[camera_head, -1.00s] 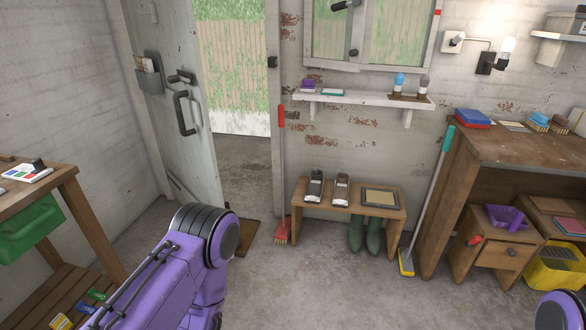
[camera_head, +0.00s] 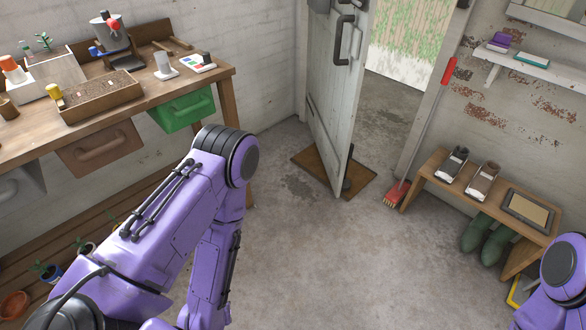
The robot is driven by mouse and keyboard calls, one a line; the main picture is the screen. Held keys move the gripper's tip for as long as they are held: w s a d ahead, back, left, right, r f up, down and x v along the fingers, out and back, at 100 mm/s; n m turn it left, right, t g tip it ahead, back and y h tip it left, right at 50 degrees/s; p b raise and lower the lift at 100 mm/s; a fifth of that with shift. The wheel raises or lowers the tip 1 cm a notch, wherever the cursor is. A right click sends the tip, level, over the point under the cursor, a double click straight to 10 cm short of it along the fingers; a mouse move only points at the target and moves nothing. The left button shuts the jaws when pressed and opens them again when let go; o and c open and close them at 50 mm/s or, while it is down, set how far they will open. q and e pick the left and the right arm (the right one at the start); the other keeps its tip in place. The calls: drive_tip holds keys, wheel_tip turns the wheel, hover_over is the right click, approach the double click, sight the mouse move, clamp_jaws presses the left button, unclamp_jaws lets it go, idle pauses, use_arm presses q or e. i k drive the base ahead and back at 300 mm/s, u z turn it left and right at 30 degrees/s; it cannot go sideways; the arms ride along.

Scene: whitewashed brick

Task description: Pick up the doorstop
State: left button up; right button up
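A small dark object, which looks like the doorstop (camera_head: 347,186), is at the foot of the open door's (camera_head: 334,90) free edge, on the brown doormat (camera_head: 304,159). It is small and I cannot make out its exact shape. My purple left arm reaches in from the lower left, well to the left of the door, and its forearm points down out of the picture. My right arm shows only in part at the lower right edge. Neither gripper is in view, so I cannot see whether they hold anything.
A wooden workbench (camera_head: 225,85) with a green drawer (camera_head: 183,111) stands at left. A red-handled broom (camera_head: 425,130) leans beside the doorway. A low bench (camera_head: 438,176) with shoes, a framed board and green boots (camera_head: 478,235) stands at right. The concrete floor (camera_head: 330,255) between is clear.

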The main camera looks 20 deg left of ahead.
sight(346, 184)
drive_tip(key=z, duration=0.5)
drive_tip(key=i, duration=2.4)
drive_tip(key=u, duration=0.55)
